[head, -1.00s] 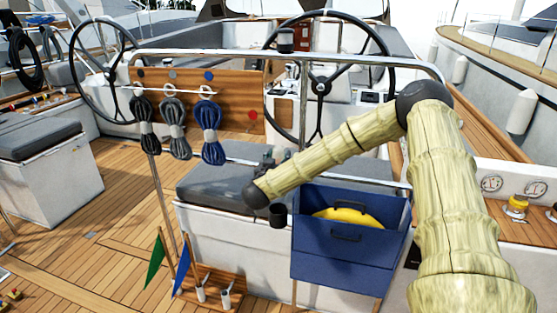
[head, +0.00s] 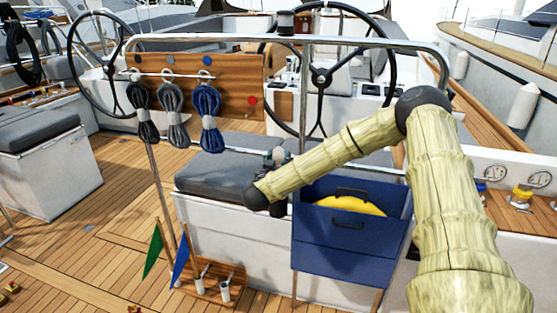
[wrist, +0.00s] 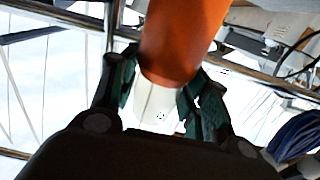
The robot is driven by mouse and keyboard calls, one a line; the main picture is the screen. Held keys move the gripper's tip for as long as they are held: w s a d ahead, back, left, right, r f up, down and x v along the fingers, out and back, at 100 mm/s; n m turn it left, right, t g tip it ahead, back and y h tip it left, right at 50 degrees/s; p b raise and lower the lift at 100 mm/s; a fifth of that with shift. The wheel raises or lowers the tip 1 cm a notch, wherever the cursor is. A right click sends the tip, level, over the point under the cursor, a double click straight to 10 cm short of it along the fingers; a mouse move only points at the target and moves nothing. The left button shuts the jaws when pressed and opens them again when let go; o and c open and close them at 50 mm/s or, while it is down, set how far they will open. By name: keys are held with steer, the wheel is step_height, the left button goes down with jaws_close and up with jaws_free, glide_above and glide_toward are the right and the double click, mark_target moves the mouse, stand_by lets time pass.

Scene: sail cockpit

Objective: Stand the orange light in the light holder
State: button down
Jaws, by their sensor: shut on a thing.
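The orange light shows in the wrist view as an orange body (wrist: 183,38) with a pale white part (wrist: 158,103) below it. My gripper (wrist: 158,88) has its dark green finger pads on both sides of it and is shut on it. In the head view my gripper (head: 277,160) is small and dark above the grey seat; the orange of the light cannot be made out there. A dark cup-like fitting (head: 286,22) sits at the top rail, and another dark shape (head: 278,209) shows below my wrist. I cannot tell which is the light holder.
A steel rail (head: 230,43) carries a wooden board with coiled ropes (head: 209,115). A blue bin (head: 347,250) holding something yellow stands close to my arm. Green and blue flags (head: 180,258) stand in a low wooden rack. Open deck lies to the left.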

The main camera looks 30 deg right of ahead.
steer(key=shift+f+b, duration=0.95)
steer(key=shift+f, duration=1.9)
steer(key=c, duration=0.6)
jaws_free()
steer(key=shift+c, duration=0.2)
steer(key=shift+a, duration=0.1)
steer(key=v, duration=1.2)
